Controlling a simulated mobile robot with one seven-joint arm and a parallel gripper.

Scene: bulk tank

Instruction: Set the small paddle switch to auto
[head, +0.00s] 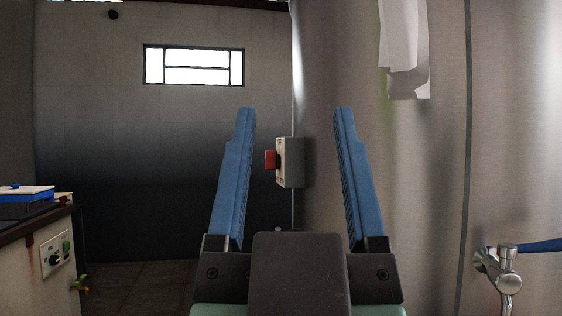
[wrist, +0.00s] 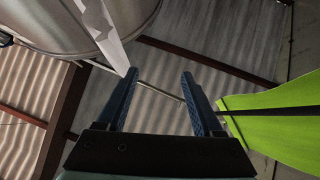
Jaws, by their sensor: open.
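A small grey box (head: 290,162) with a red paddle (head: 270,160) on its left face is fixed to the side of the steel tank. The lettering on the box is too small to read, so I cannot tell which position the paddle is in. My gripper (head: 294,110) is open and empty, with its two blue fingers pointing up. In the head view the box shows in the gap between the fingers, beyond them and apart from them. In the wrist view my gripper (wrist: 160,73) is also open, with nothing between the fingers; the switch does not show there.
The steel tank (head: 445,160) fills the right side, with a tap (head: 499,268) and blue handle low on it. A white paper (head: 404,50) hangs on it. At left, a cabinet carries a plate (head: 56,253) with a black knob and green button. A green panel (wrist: 275,122) shows in the wrist view.

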